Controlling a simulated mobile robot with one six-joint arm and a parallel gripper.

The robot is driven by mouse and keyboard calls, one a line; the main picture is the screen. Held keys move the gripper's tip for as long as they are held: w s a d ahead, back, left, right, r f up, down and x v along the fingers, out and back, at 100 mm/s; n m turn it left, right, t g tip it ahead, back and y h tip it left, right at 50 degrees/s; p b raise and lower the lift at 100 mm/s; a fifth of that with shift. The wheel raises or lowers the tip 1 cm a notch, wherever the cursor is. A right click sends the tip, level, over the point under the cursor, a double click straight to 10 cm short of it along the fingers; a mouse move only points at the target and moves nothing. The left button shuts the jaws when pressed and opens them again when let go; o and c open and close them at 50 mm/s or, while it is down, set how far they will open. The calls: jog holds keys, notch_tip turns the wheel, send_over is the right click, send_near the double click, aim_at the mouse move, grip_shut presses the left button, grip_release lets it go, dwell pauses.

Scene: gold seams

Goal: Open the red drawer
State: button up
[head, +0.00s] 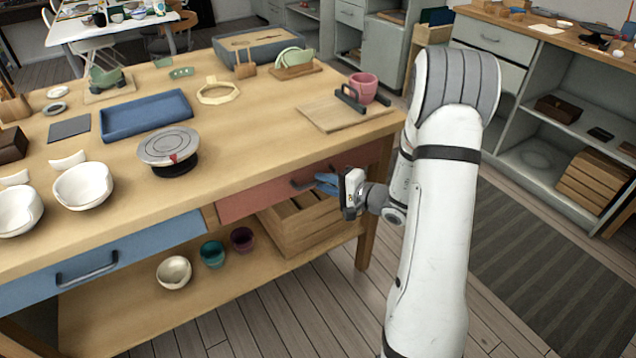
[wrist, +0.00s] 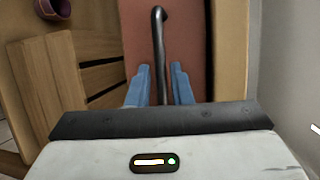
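The red drawer (head: 252,201) is set in the front of the wooden table, on the right side, and looks shut. Its dark bar handle (head: 306,181) also shows in the wrist view (wrist: 159,50). My gripper (head: 326,183) is at the drawer front by the handle. In the wrist view its blue fingers (wrist: 161,85) are apart, one on each side of the handle's lower end, with small gaps visible. The fingertips' exact depth against the handle cannot be told.
A blue drawer (head: 110,258) is to the left. A wooden crate (head: 292,228) and several bowls sit on the shelf below the red drawer. A board (head: 335,112) and pink cup (head: 363,86) stand on the tabletop above. The floor in front is clear.

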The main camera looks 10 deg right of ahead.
jog(key=shift+x, duration=0.8)
jog(key=shift+c, duration=0.6)
grip_shut()
